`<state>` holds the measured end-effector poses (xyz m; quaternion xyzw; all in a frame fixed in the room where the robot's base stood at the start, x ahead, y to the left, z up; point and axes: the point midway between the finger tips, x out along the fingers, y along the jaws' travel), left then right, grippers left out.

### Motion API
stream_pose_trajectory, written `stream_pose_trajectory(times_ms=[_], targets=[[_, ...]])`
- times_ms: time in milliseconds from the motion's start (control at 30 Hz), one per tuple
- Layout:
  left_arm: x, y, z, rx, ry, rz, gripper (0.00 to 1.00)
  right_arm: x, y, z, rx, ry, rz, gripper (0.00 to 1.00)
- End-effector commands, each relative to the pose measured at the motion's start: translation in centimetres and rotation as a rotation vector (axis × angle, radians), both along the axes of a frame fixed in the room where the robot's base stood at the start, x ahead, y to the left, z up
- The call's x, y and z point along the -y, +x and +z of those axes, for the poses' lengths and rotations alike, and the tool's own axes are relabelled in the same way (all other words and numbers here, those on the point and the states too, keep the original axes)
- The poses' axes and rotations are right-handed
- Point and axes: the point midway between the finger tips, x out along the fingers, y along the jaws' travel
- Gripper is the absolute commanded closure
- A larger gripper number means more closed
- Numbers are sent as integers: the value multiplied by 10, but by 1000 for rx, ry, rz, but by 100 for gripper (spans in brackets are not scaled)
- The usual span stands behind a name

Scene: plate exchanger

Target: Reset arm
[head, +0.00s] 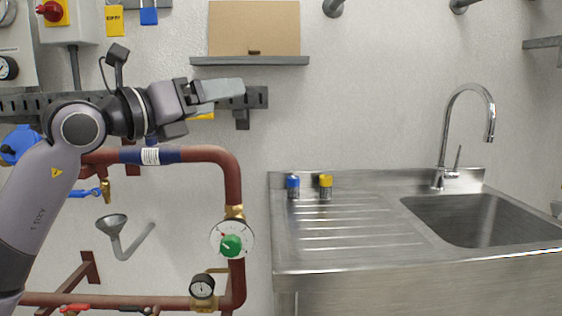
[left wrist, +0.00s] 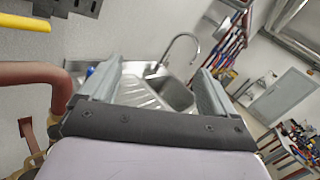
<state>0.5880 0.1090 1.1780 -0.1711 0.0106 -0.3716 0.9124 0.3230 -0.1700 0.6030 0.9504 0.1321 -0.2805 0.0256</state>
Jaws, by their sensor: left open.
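My left gripper (head: 222,92) is raised in front of the wall at the upper left of the head view, above the red-brown pipe. Its fingers point to the right. In the left wrist view my left gripper (left wrist: 162,92) shows two grey fingers spread apart with nothing between them. The sink lies beyond the fingers in that view. My right gripper is in neither view.
A steel sink (head: 365,262) with a tap (head: 445,130) stands at right, with a blue can (head: 293,187) and a yellow can (head: 326,186) on its drainer. The red-brown pipe (head: 228,178) carries a dial with a green knob (head: 231,245). A shelf (head: 250,61) hangs above.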

Motion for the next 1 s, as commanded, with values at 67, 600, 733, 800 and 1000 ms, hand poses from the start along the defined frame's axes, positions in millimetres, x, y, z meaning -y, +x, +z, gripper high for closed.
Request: stream_pose_trajectory(times_ms=[67,600,733,800,1000], targets=[[11,-2,-19,-65,-75,-83,11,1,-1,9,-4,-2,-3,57],[20,-32,-117,-479,-784,-380,11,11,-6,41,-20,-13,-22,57],[8,-37,-141,-582,-981,-371,11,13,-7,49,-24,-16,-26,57],[0,-40,-156,-639,-1088,-355,11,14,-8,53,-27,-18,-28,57],[-25,-51,-204,-797,-1388,-259,11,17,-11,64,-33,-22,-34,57]])
